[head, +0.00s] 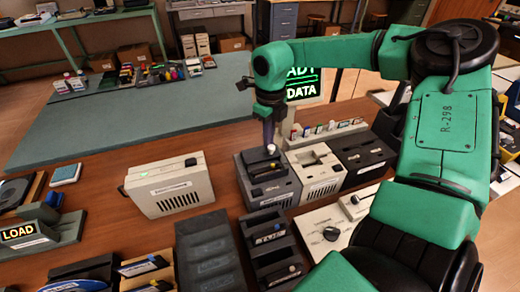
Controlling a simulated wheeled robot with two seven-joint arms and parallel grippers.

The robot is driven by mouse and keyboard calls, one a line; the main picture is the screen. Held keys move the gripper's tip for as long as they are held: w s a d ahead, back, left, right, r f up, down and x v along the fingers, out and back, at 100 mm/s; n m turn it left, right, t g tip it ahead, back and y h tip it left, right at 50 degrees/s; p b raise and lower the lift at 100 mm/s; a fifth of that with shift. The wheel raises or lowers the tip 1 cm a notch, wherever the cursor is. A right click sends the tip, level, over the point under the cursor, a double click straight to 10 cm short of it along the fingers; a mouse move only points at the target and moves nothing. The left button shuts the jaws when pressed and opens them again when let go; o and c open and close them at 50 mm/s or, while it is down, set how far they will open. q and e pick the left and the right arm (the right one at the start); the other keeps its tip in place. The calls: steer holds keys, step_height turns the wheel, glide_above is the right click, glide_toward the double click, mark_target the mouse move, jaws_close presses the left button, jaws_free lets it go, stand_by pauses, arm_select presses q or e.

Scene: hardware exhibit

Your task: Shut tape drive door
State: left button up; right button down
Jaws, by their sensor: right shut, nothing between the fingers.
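My right arm comes in from the right, and its gripper (269,147) points down, shut and empty, at the top rear of a dark grey drive box (254,195). I cannot tell if the fingertips touch it. The box has a slot-like opening with dark parts on its upper face; its label is too small to read. Beside it stand a beige drive box (318,189) and a black drive box (375,172). I cannot tell for certain which one is the tape drive, or how its door stands. My left gripper is not in view.
A beige unit (168,186) with a green light stands to the left on the wooden table. Dark trays (204,250) and a LOAD sign (18,232) are in front. A DATA screen (303,90) stands behind. A grey-green mat (130,110) is largely clear.

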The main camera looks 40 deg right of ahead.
mark_target(273, 157)
steer(key=shift+s+a+p, duration=0.2)
steer(key=shift+s+a, duration=0.1)
steer(key=shift+s, duration=0.65)
steer(key=shift+s+a+p, duration=0.2)
steer(key=shift+s+a, duration=0.1)
steer(key=shift+s, duration=0.6)
steer(key=shift+w+b, duration=0.25)
steer(key=shift+b, duration=0.2)
step_height(273, 157, up, 7)
steer(key=p, duration=0.4)
stand_by(0.4)
stand_by(0.4)
